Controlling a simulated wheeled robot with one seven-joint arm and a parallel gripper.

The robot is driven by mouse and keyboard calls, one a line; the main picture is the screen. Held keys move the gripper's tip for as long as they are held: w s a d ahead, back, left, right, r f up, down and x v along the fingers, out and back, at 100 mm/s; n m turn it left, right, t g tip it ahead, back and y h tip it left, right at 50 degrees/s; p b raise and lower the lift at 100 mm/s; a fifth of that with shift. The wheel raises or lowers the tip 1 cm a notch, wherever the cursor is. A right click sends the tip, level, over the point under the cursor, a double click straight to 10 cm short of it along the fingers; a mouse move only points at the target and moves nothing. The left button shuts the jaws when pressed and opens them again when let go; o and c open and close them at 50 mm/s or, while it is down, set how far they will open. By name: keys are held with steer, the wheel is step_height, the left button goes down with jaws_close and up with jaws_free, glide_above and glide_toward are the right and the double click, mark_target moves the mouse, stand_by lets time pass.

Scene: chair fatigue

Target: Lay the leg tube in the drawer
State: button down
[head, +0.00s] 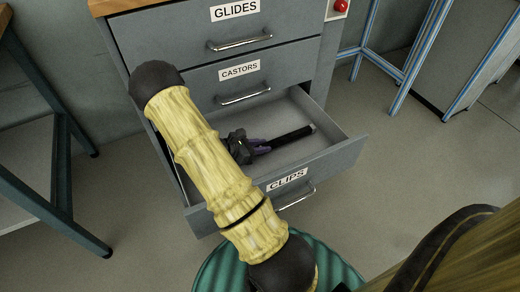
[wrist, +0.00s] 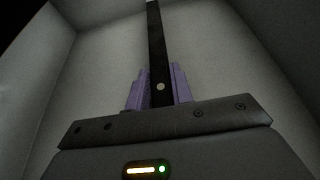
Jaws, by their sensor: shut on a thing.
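The leg tube (head: 291,138) is a thin dark bar. My gripper (head: 257,146), with purple finger pads, is shut on it inside the open bottom drawer (head: 349,146), labelled CLIPS. In the head view the tube reaches from the jaws toward the drawer's right side. In the wrist view the tube (wrist: 156,45) runs up the picture from between the purple fingers (wrist: 159,90), with a pale round spot on it. Pale drawer walls surround it. I cannot tell whether the tube touches the drawer floor. My arm hides the left part of the drawer.
The shut drawers labelled CASTORS (head: 240,71) and GLIDES (head: 236,11) are above the open one. A dark-framed table (head: 57,215) stands at the left. Blue-framed legs (head: 408,75) stand at the right. The floor right of the drawer is clear.

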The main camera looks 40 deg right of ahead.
steer(key=shift+w+d+f+b, duration=0.1)
steer(key=shift+w+f+b, duration=0.2)
steer(key=shift+f+b, duration=0.25)
steer(key=shift+f, duration=0.25)
steer(key=c, duration=1.2)
jaws_free()
steer(key=shift+c, duration=0.2)
steer(key=shift+r, duration=0.2)
steer(key=shift+a+r+p, duration=0.2)
steer(key=shift+a+p, duration=0.1)
steer(key=shift+p, duration=0.15)
steer(key=p+v, duration=0.5)
steer(key=v, duration=0.5)
steer(key=shift+a, duration=0.2)
steer(key=shift+w+a+r+p, duration=0.15)
steer(key=shift+a+p, duration=0.15)
steer(key=shift+a, duration=0.2)
